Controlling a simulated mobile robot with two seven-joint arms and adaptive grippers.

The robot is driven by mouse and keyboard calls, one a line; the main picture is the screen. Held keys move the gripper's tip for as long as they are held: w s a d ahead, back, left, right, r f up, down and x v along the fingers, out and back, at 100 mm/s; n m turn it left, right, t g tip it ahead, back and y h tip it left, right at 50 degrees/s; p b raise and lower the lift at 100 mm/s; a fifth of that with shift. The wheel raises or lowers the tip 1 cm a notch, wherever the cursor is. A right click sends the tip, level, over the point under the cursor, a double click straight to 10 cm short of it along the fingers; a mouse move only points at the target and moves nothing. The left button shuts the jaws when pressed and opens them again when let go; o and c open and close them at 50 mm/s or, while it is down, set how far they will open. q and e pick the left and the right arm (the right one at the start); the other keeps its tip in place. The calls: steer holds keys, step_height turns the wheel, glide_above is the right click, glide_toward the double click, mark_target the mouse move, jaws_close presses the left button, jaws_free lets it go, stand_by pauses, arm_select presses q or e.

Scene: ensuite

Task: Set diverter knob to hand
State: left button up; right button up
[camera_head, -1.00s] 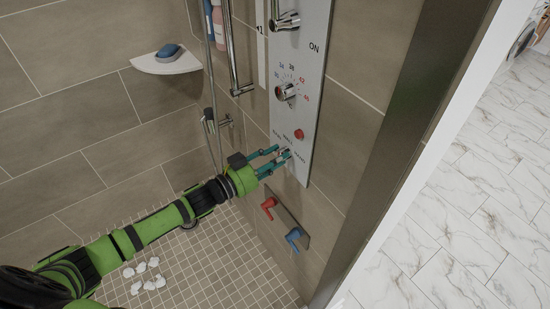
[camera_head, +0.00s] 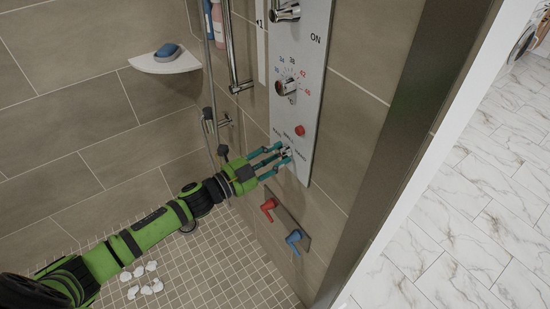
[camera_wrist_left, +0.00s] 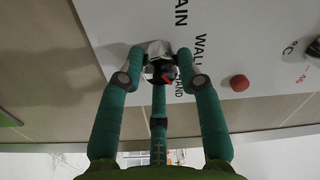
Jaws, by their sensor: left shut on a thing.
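The diverter knob (camera_head: 285,152) is a small metal knob low on the grey shower panel (camera_head: 301,95). Printed labels RAIN, WALL and HAND stand around it. My left gripper (camera_head: 282,152) has its teal fingers closed around the knob. In the left wrist view the knob (camera_wrist_left: 159,62) sits between the fingertips (camera_wrist_left: 160,75), which partly cover it. A small red mark shows on the knob close to the HAND label, but its exact setting is hard to tell. My right gripper is out of view.
A red button (camera_head: 300,130) and a temperature knob (camera_head: 286,87) are above on the panel. Below are a red lever (camera_head: 268,207) and a blue lever (camera_head: 294,236). A corner shelf (camera_head: 166,61) holds a blue soap (camera_head: 167,51). White pebbles (camera_head: 142,278) lie on the floor.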

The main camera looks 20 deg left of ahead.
arm_select(q)
steer(key=shift+m, duration=0.6)
steer(key=o, duration=1.1)
steer(key=shift+o, duration=0.2)
steer(key=v, duration=1.2)
